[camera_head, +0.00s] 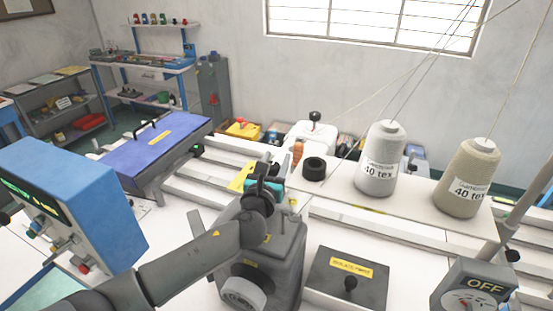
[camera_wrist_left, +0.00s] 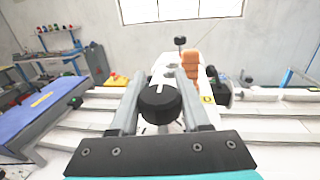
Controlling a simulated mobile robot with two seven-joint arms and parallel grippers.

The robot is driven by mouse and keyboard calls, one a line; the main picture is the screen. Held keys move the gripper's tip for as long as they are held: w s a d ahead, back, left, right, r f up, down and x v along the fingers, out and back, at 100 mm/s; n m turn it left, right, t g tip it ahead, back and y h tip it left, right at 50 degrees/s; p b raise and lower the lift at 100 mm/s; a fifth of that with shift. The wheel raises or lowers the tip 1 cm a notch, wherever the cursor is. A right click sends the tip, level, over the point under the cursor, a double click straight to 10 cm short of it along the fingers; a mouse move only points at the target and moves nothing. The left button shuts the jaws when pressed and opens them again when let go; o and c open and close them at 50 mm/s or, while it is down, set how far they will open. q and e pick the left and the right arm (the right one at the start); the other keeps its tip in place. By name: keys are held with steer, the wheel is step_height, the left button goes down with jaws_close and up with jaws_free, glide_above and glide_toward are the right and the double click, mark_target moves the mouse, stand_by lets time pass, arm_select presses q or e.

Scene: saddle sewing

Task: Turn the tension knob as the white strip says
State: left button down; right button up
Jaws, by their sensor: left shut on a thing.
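My left gripper (camera_head: 270,170) reaches over the white bench in the head view, seen from behind; its fingertips are hard to make out there. In the left wrist view my left gripper (camera_wrist_left: 160,108) has its two grey fingers on either side of a round black knob (camera_wrist_left: 159,102). It is shut on this knob. A short white mark runs up from the middle of the knob's face. I cannot find a readable white strip. The white sewing machine (camera_head: 311,135) stands beyond the gripper, with a black ball on top. My right gripper is not in view.
Two thread cones, white (camera_head: 378,165) and beige (camera_head: 467,180), stand right of the gripper. A blue control box (camera_head: 75,200) is at left, an OFF switch box (camera_head: 477,290) at lower right.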

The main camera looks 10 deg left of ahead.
arm_select(q)
steer(key=shift+c, duration=1.8)
jaws_free()
steer(key=s, duration=1.4)
steer(key=shift+a+b, duration=0.25)
steer(key=shift+b, duration=0.1)
steer(key=shift+s, duration=0.6)
